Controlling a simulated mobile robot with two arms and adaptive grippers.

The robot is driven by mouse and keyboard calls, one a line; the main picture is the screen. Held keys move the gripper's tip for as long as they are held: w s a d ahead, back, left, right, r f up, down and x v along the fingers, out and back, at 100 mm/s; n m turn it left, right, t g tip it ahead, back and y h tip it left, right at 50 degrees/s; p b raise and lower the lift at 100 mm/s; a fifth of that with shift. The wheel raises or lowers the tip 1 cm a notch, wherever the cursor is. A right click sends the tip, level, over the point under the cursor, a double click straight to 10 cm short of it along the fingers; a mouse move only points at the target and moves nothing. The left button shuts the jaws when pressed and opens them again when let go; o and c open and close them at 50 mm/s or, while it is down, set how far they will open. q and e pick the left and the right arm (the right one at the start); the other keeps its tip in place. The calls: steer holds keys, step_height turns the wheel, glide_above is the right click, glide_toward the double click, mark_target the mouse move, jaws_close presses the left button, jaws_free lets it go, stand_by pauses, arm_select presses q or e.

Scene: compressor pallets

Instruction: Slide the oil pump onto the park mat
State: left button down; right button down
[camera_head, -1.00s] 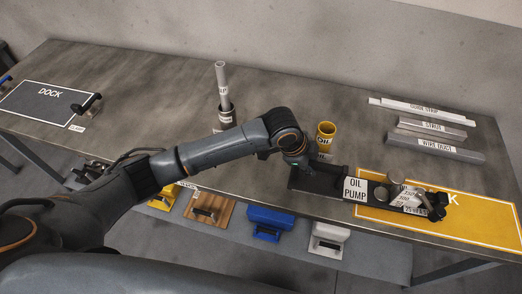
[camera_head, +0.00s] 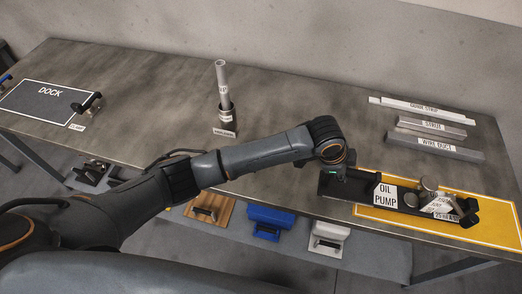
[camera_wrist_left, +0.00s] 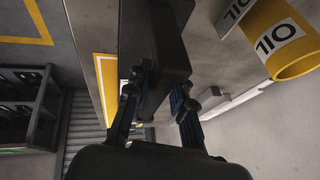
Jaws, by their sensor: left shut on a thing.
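The oil pump (camera_head: 384,194) is a long black unit with a white OIL PUMP label and round metal parts toward its right end. It lies along the front right of the table. Its right part is over the yellow park mat (camera_head: 495,225), while its left end is on bare table. My left gripper (camera_head: 335,172) is at that left end. In the left wrist view its fingers (camera_wrist_left: 158,112) are shut on a black upright part of the pump (camera_wrist_left: 155,50). The mat's lettering is mostly covered by the pump. My right gripper is not in view.
Behind the pump lie a guide strip (camera_head: 410,103), a strut (camera_head: 432,126) and a wire duct (camera_head: 435,148). A yellow OIL cup (camera_wrist_left: 285,45) shows close by in the left wrist view. A dark holder with a grey tube (camera_head: 226,110) stands mid-table. The grey dock mat (camera_head: 40,108) is far left.

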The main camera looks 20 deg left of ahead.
arm_select(q)
steer(key=shift+s+f, duration=0.15)
steer(key=shift+f, duration=0.1)
steer(key=c, duration=1.6)
jaws_free()
steer(key=o, duration=0.4)
steer(key=shift+o, duration=0.6)
steer(key=shift+d, duration=0.1)
steer(key=shift+r, duration=0.15)
